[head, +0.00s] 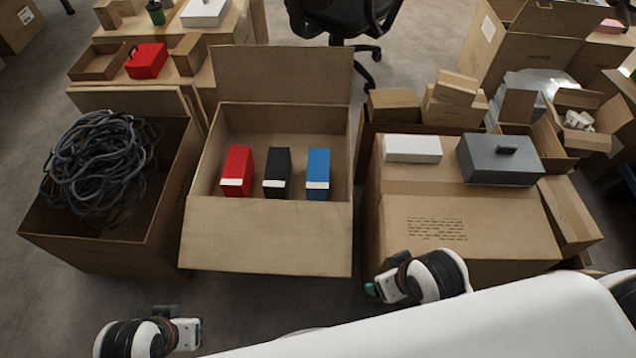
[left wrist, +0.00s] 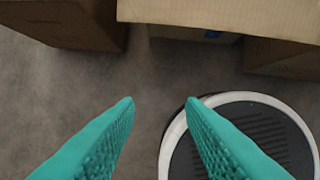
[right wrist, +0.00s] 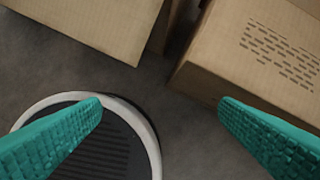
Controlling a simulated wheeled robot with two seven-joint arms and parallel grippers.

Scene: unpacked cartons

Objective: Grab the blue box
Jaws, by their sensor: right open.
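The blue box (head: 318,172) stands upright in the open carton (head: 265,235) in the middle of the head view, at the right end of a row of three. A black box (head: 277,172) and a red box (head: 237,170) stand to its left. My left gripper (left wrist: 160,103) is open and empty over the floor; in the head view my left wrist shows low at the left, in front of the cartons. My right gripper (right wrist: 160,102) is open and empty; in the head view it is in front of the gap between the open carton and the closed carton. Both are apart from the blue box.
A carton of coiled black cable (head: 100,165) stands left of the open carton. A closed carton (head: 465,225) at right bears a white box (head: 412,149) and a grey case (head: 499,162). An office chair (head: 345,20) is behind. The open carton's front flap hangs outward.

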